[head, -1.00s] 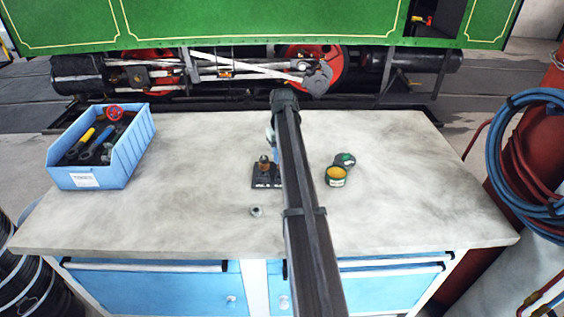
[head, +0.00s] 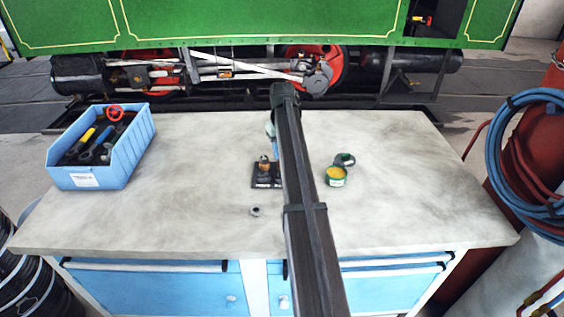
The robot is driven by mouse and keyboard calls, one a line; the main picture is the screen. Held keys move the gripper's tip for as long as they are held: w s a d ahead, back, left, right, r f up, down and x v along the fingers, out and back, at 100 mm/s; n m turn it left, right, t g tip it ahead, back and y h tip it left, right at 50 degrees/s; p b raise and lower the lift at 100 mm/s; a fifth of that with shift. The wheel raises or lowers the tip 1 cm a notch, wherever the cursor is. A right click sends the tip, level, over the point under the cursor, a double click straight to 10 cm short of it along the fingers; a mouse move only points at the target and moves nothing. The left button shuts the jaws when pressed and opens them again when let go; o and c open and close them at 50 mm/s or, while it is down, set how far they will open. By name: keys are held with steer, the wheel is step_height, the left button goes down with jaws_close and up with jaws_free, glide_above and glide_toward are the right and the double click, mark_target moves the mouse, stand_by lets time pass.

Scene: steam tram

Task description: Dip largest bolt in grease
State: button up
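An open green tin of yellow-amber grease (head: 336,175) stands on the bench right of my arm, with its dark lid (head: 345,159) just behind it. A small black rack (head: 262,183) sits left of the arm. A brownish bolt (head: 264,162) stands upright in it; the arm hides the rack's right part, so I cannot tell which bolt is largest. My gripper (head: 272,143) is mostly hidden by my arm; a pale and bluish part of it shows at the arm's left edge, beside and behind the rack. Its fingertips and anything between them cannot be made out.
A loose nut (head: 256,211) lies on the grey bench (head: 420,190) in front of the rack. A blue tool bin (head: 125,165) stands at the left. The bench's right side is clear. A green tram (head: 250,22) stands behind, and coiled hoses (head: 540,150) hang at the right.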

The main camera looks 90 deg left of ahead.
steer(key=shift+r, duration=0.1)
steer(key=shift+r, duration=2.45)
